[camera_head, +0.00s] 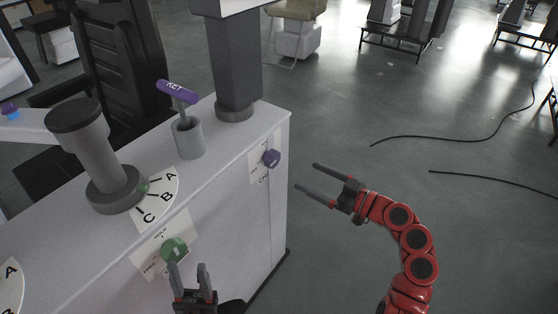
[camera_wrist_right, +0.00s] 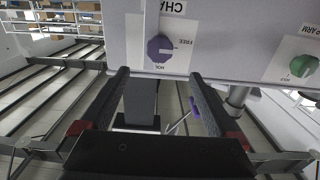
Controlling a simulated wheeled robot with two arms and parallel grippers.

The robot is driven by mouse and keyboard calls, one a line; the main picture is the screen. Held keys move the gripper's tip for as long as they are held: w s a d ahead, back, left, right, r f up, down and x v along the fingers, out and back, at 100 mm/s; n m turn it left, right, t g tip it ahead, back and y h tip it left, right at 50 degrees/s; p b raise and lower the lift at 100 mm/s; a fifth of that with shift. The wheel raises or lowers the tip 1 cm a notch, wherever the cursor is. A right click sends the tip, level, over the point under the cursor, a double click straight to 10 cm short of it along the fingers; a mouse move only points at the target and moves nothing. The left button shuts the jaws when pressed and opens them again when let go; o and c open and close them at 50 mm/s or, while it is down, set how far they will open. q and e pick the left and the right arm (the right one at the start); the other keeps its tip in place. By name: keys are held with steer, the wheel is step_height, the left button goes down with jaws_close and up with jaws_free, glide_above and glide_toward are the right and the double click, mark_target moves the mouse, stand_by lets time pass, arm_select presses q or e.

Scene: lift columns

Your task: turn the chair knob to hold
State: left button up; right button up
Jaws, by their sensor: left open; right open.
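The purple chair knob (camera_head: 271,158) sits on a pale label plate on the cabinet's front face, near its right corner. In the right wrist view the purple knob (camera_wrist_right: 159,47) is at upper centre, with FREE and HOLD marks and a partly cut "CHA" label around it. My right gripper (camera_head: 306,176) is open and empty, its fingers pointing left toward the knob with a gap between them and it. Its two fingers (camera_wrist_right: 157,78) show below the knob in the wrist view. My left gripper (camera_head: 187,267) is open, just below the green knob (camera_head: 174,249).
On the white cabinet top stand a dark-capped grey lever (camera_head: 85,150) by an A-B-C dial, a purple-handled key (camera_head: 177,92) in a grey cup (camera_head: 188,138), and a thick grey column (camera_head: 236,70). A black chair (camera_head: 115,60) is behind.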

mark_target(276, 159)
steer(key=x, duration=1.1)
steer(key=shift+d, duration=0.1)
steer(key=shift+c, duration=0.2)
steer(key=c, duration=1.3)
steer(key=shift+r, duration=0.1)
